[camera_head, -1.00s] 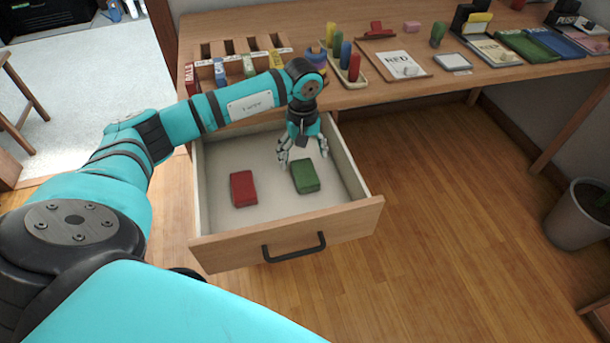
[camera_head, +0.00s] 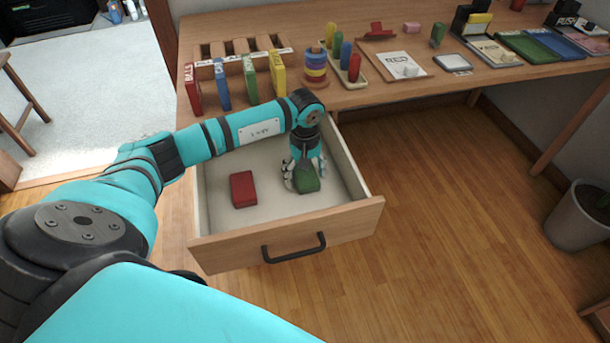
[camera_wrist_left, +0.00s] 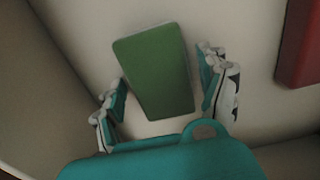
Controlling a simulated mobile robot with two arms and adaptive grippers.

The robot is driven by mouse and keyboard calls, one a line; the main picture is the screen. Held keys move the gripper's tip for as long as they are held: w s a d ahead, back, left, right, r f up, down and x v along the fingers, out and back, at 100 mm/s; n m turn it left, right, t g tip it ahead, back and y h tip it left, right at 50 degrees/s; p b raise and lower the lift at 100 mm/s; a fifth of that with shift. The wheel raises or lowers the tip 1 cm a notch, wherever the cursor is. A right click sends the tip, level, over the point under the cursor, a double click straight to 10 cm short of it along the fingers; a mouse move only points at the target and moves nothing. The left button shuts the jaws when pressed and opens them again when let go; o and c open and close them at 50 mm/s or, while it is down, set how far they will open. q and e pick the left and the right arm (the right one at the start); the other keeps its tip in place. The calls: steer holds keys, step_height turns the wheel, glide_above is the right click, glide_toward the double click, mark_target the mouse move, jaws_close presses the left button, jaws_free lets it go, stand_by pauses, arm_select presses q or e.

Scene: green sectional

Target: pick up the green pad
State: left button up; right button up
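The green pad (camera_head: 307,181) lies in the open drawer, right of the red block. My left gripper (camera_head: 304,178) is lowered around it from above, with a finger on either side. In the left wrist view the green pad (camera_wrist_left: 156,68) lies between the two spread fingers (camera_wrist_left: 160,92). Gaps show between the pad and the fingers, so the gripper is open. The gripper hides part of the pad in the head view. My right gripper is not in view.
A red block (camera_head: 243,189) lies in the drawer left of the pad; its edge shows in the left wrist view (camera_wrist_left: 299,45). The drawer's front wall (camera_head: 290,235) and sides surround both. The desk (camera_head: 400,88) above holds books, pegs and trays.

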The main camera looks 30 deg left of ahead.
mark_target(304, 173)
arm_select(q)
steer(key=c, duration=0.8)
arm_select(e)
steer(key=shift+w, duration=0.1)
arm_select(q)
steer(key=shift+r, duration=0.15)
steer(key=shift+r, duration=0.3)
steer(key=r, duration=0.2)
steer(key=shift+s+a+r, duration=0.1)
steer(key=shift+s+r, duration=0.1)
steer(key=shift+r, duration=0.2)
steer(key=s+a, duration=0.1)
steer(key=s, duration=0.8)
steer(key=s+a+r, duration=0.1)
steer(key=s, duration=0.4)
steer(key=shift+s+a+r+p, duration=0.1)
steer(key=shift+s+a+p, duration=0.1)
steer(key=shift+a+p, duration=0.1)
steer(key=shift+s, duration=0.45)
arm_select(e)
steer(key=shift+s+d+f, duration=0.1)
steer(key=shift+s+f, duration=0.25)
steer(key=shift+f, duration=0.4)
